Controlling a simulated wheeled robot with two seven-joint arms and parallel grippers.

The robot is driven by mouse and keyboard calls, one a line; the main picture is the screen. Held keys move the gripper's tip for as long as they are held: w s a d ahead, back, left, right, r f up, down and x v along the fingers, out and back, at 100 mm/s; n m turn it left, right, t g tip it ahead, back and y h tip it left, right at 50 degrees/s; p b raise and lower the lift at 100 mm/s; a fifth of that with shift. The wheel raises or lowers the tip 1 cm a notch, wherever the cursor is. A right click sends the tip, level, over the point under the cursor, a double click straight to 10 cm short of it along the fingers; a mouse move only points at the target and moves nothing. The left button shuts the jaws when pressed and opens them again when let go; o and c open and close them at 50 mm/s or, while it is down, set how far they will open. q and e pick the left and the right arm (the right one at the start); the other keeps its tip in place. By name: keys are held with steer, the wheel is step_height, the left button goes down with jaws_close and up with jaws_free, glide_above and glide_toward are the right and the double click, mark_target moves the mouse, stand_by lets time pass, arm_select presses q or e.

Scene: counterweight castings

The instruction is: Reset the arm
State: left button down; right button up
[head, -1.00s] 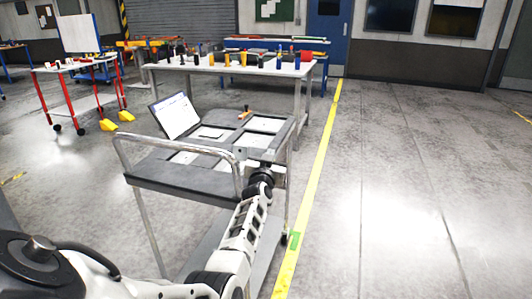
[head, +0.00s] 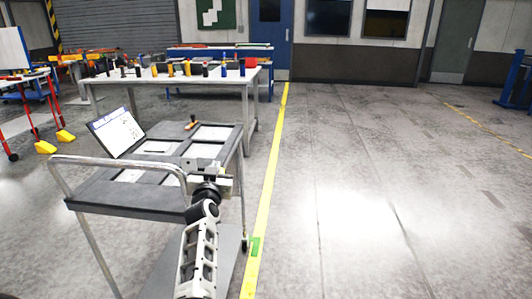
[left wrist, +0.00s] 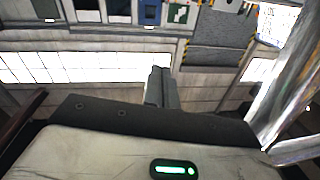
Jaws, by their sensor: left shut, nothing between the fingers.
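My left arm reaches up from the bottom of the head view, and its gripper (head: 205,168) is over the near right part of a grey cart (head: 120,194), close to the cart's chrome push handle (head: 60,180). In the left wrist view the two fingers (left wrist: 160,88) are together with nothing between them. Whether the gripper touches the cart cannot be told. My right gripper is not in view.
The cart carries a tilted clipboard (head: 118,132), a tray with pale recesses, and a small orange-handled tool (head: 192,122). A workbench (head: 165,77) with several colored pieces stands behind. Open floor (head: 370,180) lies right of the yellow line (head: 265,190).

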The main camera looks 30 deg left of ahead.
arm_select(q)
steer(key=shift+d+f, duration=0.1)
steer(key=s+d+f+m+h, duration=0.5)
steer(key=s+d+f, duration=0.2)
steer(key=d+f, duration=0.4)
steer(key=s+d+f+g+h, duration=0.2)
steer(key=s+d+f, duration=0.2)
steer(key=s+d, duration=0.2)
steer(key=s+d+f+m+g+h, duration=0.1)
steer(key=s+d+f+g+h, duration=0.1)
steer(key=s+d+f, duration=0.2)
steer(key=s+d+f+m+g+h, duration=0.1)
steer(key=s+d+f, duration=0.3)
steer(key=s+d, duration=0.6)
steer(key=s+g+h, duration=0.1)
steer(key=s, duration=0.2)
steer(key=shift+s+d+f+h, duration=0.2)
steer(key=shift+d+f+h, duration=0.05)
steer(key=shift+h, duration=0.15)
